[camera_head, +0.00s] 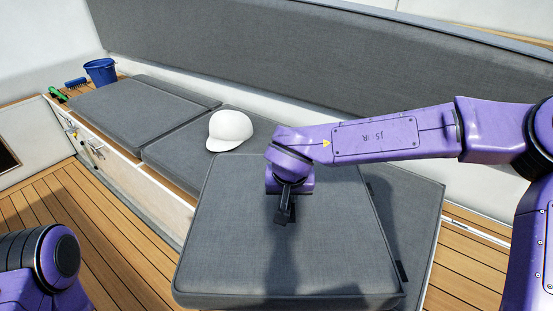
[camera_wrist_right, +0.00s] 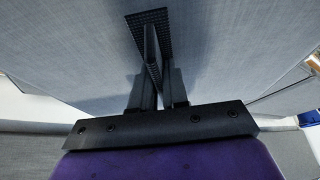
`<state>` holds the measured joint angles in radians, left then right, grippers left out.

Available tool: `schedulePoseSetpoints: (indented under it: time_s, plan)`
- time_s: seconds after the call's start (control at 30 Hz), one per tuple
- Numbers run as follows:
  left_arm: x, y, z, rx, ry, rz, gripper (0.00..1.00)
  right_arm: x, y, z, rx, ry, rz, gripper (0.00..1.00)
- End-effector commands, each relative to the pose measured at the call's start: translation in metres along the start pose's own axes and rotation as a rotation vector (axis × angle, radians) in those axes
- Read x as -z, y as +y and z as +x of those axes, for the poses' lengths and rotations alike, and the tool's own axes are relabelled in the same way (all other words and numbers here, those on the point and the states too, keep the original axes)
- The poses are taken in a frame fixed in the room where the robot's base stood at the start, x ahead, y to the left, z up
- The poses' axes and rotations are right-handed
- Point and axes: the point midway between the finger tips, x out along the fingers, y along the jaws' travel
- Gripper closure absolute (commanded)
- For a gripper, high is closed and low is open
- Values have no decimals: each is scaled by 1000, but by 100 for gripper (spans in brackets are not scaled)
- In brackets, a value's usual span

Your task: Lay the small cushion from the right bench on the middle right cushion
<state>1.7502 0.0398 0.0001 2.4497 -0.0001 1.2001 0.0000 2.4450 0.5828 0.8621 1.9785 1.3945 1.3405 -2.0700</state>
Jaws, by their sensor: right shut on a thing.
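A grey square cushion (camera_head: 285,245) fills the middle of the head view, and its grey cloth fills most of the right wrist view (camera_wrist_right: 230,50). My right gripper (camera_head: 281,216) is shut on it near its middle; the fingers show in the right wrist view (camera_wrist_right: 152,45). The cushion appears raised over the bench; its height is unclear. A grey seat cushion (camera_head: 183,138) in the middle of the bench is partly hidden behind it. Another grey cushion (camera_head: 420,220) shows beyond its right edge. My left gripper is out of view.
A white helmet (camera_head: 229,130) sits on the middle seat cushion, close to the held cushion's far edge. A farther seat cushion (camera_head: 137,105) is bare. A blue bucket (camera_head: 101,71) stands at the bench's far end. A long grey backrest (camera_head: 270,45) runs behind.

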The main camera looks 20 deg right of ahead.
Motion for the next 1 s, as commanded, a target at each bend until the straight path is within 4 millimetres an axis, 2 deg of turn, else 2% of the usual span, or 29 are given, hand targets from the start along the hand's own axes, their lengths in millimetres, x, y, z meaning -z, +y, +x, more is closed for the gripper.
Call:
schedulePoseSetpoints:
  time_s: [0.03,0.2,0.3,0.47,0.57,0.67,0.87,1.0]
  plan:
    - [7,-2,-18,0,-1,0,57,15,21,-19,-25,9,69,100]
    - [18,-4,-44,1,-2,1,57,48,96,-39,-132,5,327,100]
    - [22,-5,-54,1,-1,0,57,59,129,-46,-183,1,447,100]
    - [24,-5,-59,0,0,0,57,65,156,-50,-227,-3,544,100]
    - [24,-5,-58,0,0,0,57,74,161,-39,-235,-6,559,100]
    - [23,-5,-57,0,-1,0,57,92,164,-18,-237,-5,558,100]
    - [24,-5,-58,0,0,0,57,133,171,25,-236,-4,556,100]
    - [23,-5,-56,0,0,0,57,142,174,63,-236,-5,552,100]
